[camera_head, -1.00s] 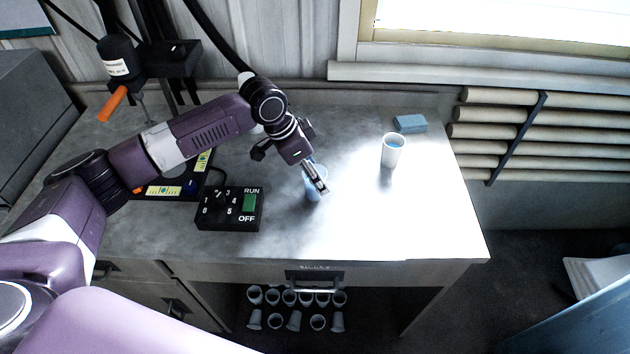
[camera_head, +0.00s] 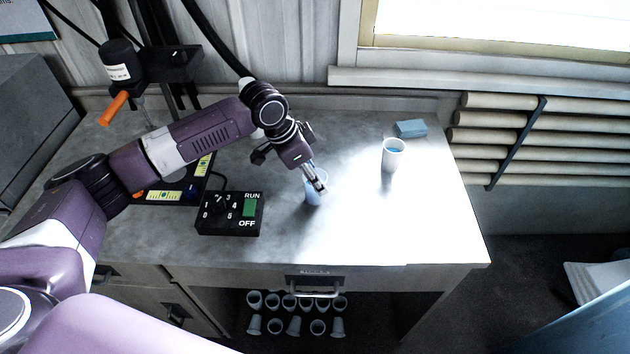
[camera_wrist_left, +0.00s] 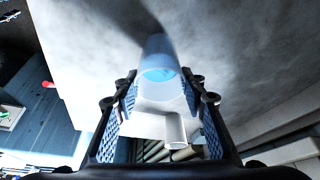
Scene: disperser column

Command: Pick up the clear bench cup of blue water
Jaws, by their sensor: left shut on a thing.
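The clear bench cup of blue water (camera_head: 313,196) stands on the bench, partly hidden by my left gripper (camera_head: 318,186). In the left wrist view the clear cup (camera_wrist_left: 160,85) with blue liquid lies between the two ridged finger pads of my left gripper (camera_wrist_left: 160,110). The gripper is shut on the cup near its rim. I cannot tell whether the cup's base touches the bench. My right gripper is not in view.
A black RUN/OFF control box (camera_head: 229,213) is left of the gripper. Several cups (camera_head: 295,325) sit below the bench. The front right of the benchtop is clear.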

